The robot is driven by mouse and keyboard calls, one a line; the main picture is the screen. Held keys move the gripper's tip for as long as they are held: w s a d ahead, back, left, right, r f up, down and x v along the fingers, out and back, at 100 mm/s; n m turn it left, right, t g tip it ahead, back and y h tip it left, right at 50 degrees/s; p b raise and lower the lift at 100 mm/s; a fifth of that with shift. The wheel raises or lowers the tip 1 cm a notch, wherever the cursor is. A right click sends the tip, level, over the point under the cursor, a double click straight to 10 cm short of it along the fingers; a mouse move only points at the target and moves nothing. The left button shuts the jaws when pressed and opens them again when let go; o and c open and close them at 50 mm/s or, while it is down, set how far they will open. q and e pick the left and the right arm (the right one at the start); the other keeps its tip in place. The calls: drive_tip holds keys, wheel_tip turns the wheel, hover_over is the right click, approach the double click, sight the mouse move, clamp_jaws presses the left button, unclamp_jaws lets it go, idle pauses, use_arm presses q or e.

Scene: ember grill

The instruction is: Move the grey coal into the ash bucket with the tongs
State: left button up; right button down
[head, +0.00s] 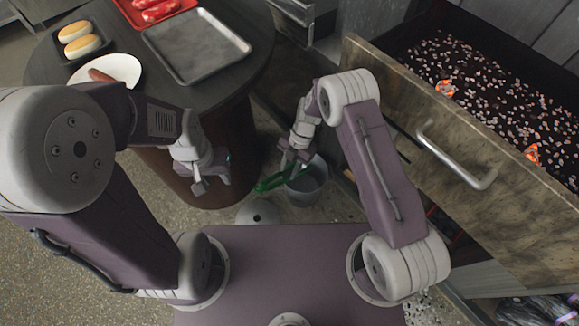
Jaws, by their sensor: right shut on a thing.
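My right gripper (293,161) is shut on the green tongs (268,183) and holds them low over the grey ash bucket (309,190), at the bucket's left side. The tongs' tips are partly hidden, and I cannot tell whether they hold anything. My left gripper (210,185) is empty, its fingers apart, beside the round table. I cannot pick out the grey coal; the bucket's inside is mostly hidden. Two glowing orange coals, one further back (446,88) and one nearer (533,154), lie in the open grill drawer at the right.
The open drawer's front (400,125) with its metal handle (460,165) stands right of my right arm. The dark round table (240,90) at the left bears a metal tray (196,47), a white plate (122,68), buns (78,40) and a red tray (135,15).

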use_arm(q)
drive_tip(key=shift+f, duration=0.6)
use_arm(e)
drive_tip(key=shift+f, duration=0.95)
drive_tip(key=shift+s+a+b, duration=0.1)
drive_tip(key=shift+a+b, duration=0.2)
drive_tip(key=shift+b, duration=0.05)
use_arm(q)
drive_tip(key=shift+f, duration=0.15)
use_arm(e)
drive_tip(key=c, duration=1.3)
unclamp_jaws()
drive_tip(key=shift+o, duration=0.2)
drive_tip(key=shift+r, duration=0.1)
